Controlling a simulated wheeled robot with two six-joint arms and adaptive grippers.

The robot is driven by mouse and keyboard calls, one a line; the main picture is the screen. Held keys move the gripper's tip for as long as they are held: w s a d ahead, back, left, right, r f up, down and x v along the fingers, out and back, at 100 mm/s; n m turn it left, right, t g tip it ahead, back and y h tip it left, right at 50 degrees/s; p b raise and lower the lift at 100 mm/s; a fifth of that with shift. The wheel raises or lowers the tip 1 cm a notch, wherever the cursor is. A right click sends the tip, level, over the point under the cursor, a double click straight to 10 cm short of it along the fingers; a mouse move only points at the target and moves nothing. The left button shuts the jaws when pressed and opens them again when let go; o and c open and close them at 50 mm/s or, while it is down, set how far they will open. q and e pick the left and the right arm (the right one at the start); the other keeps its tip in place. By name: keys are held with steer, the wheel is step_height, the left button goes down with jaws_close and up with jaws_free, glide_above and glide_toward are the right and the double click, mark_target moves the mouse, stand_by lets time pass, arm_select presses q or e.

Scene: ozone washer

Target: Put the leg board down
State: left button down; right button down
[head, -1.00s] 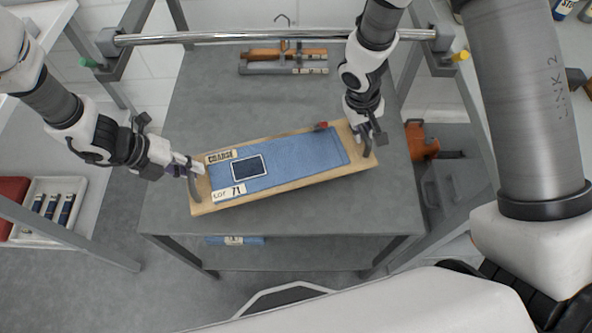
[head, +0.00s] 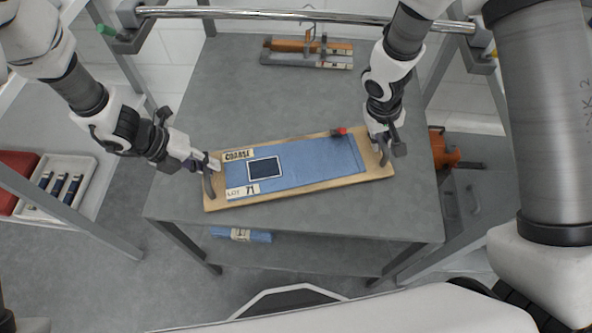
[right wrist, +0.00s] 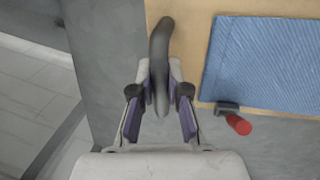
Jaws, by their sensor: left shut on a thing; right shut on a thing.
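A grey handle stands at each end. In the head view it is over the grey table, slightly tilted in the picture; I cannot tell whether it touches the top. My left gripper (head: 208,168) is shut on the left handle (head: 208,185). My right gripper (head: 384,140) is shut on the right handle (head: 384,152); the right wrist view shows this handle (right wrist: 160,60) between the fingers (right wrist: 160,98).
The grey table top (head: 300,100) is bare behind and around the board. A wooden tool in a grey holder (head: 308,50) stands at the back. A metal rail (head: 300,14) crosses above the back edge. A white tray (head: 75,165) lies far left; an orange object (head: 442,148) is at right.

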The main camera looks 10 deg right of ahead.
arm_select(q)
steer(key=c, duration=1.5)
jaws_free()
steer(key=shift+f, duration=0.4)
arm_select(e)
steer(key=c, duration=1.5)
jaws_free()
steer(key=shift+f, duration=0.4)
arm_select(q)
steer(key=o, duration=0.3)
steer(key=shift+r, duration=0.1)
arm_select(e)
steer(key=o, duration=0.3)
steer(key=shift+r, duration=0.1)
arm_select(q)
steer(key=shift+o, duration=0.2)
arm_select(e)
steer(key=shift+o, duration=0.2)
steer(key=shift+r, duration=0.25)
arm_select(q)
steer(key=v, duration=1.2)
arm_select(e)
step_height(320, 180, up, 11)
steer(key=a, duration=0.2)
steer(key=shift+a+r, duration=0.2)
arm_select(q)
steer(key=shift+s, duration=0.2)
arm_select(e)
steer(key=shift+s+f, duration=0.1)
steer(key=shift+s, duration=0.1)
